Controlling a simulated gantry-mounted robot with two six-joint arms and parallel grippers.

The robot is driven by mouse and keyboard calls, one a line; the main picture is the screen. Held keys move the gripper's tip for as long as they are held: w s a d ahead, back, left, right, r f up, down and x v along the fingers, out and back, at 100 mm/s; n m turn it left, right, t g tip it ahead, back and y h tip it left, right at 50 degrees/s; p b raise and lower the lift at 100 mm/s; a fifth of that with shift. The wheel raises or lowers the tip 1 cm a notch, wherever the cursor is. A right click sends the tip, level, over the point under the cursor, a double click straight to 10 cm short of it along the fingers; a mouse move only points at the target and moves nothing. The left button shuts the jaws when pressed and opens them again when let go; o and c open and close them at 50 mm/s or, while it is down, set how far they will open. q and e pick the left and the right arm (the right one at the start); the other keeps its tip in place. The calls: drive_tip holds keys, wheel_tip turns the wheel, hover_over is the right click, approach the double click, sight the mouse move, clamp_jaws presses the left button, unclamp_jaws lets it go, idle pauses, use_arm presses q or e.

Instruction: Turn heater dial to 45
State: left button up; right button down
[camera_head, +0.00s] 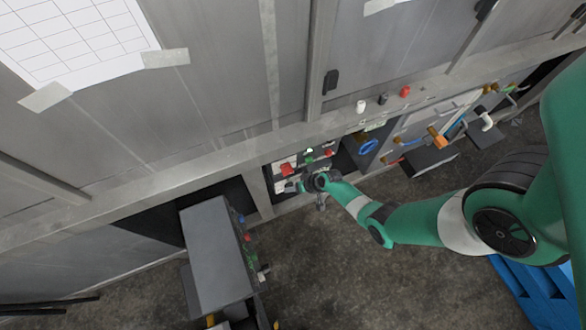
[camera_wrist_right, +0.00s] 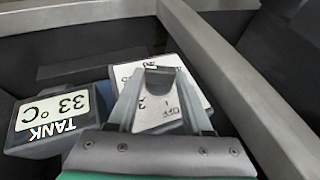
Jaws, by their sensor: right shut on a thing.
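My right gripper (camera_wrist_right: 160,88) is at the heater dial (camera_wrist_right: 159,76), with one finger on each side of it. The dial is a small dark grey knob on a white plate (camera_wrist_right: 124,70) with printed marks, among them OFF. The fingers hide part of the plate, and I cannot read the dial's setting. Beside it, a tank display (camera_wrist_right: 55,115) shows 33 °C, upside down in the wrist view. In the head view my right gripper (camera_head: 297,186) is at the low control panel (camera_head: 283,168), where the dial itself cannot be made out. My left gripper is not in view.
A grey box (camera_head: 215,255) with coloured buttons stands left of the panel. Pipes and valves (camera_head: 437,138) line the wall on the right. A metal bar (camera_wrist_right: 235,80) runs close beside the gripper. A blue crate (camera_head: 535,295) lies at the lower right.

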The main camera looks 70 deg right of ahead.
drive_tip(key=shift+s+d+f+m+t+y+b, duration=0.15)
drive_tip(key=shift+t+y+b, duration=0.35)
drive_tip(key=shift+b, duration=0.45)
drive_tip(key=shift+s+f+m+t+y+b, duration=0.15)
drive_tip(key=shift+t+y+b, duration=0.15)
drive_tip(key=shift+t+b, duration=0.55)
drive_tip(key=shift+r, duration=0.1)
drive_tip(key=shift+c, duration=1.6)
unclamp_jaws()
drive_tip(key=p+v, duration=1.1)
drive_tip(key=p, duration=0.2)
drive_tip(key=shift+r+p, duration=0.3)
